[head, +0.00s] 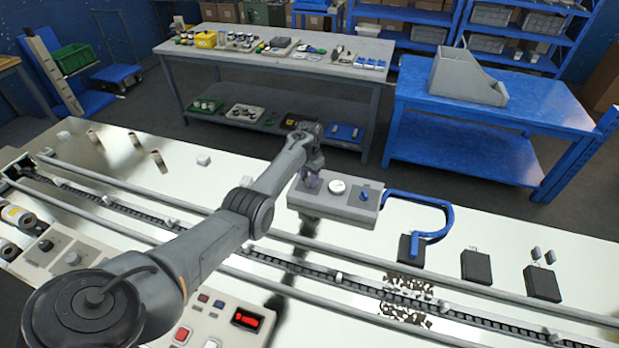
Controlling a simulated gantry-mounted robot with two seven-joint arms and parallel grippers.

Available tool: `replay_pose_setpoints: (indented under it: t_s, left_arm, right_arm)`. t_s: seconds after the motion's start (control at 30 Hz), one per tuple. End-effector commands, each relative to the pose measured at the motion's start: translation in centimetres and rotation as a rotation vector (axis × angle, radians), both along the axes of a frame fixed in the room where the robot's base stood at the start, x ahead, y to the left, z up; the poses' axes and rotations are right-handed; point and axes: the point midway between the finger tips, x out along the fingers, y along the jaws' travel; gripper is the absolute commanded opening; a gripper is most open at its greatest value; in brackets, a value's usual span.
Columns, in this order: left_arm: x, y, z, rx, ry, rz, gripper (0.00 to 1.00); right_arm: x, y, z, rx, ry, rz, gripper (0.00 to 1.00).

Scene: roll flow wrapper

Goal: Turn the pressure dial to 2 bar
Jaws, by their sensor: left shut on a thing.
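A grey control box (333,210) stands behind the conveyor rails, in the middle of the head view. On its top are a round white gauge (337,187) and a blue knob (365,194). My left gripper (312,181) reaches down onto the left end of the box. It is shut on a small purplish knob there, which appears to be the pressure dial and is mostly hidden by the fingers. The gauge reading and dial marks are too small to read. My right gripper is not in view.
A blue curved handle (425,205) stands right of the box. Black blocks (476,267) sit on the machine bed further right. Long rails and a chain conveyor (340,283) run in front. A button panel with a red display (247,320) is at the bottom.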

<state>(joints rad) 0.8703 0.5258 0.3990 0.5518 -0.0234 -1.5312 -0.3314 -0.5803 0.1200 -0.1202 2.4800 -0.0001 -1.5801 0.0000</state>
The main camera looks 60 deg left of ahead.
Motion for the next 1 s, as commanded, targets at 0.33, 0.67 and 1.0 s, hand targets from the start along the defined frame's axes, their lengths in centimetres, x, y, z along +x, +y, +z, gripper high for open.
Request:
replay_pose_setpoints:
  t_s: [0.33, 0.67, 1.0]
  left_arm:
    - [0.0, 0.1, 0.2, 0.000, 0.000, -0.086, 0.08]
    - [0.0, 0.1, 0.2, 0.000, 0.000, -0.347, 0.08]
    - [0.0, 0.1, 0.0, 0.000, 0.000, -0.667, 0.08]
  right_arm:
    - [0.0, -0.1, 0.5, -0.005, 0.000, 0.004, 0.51]
    - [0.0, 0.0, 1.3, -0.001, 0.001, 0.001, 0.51]
    - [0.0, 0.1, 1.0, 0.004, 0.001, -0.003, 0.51]
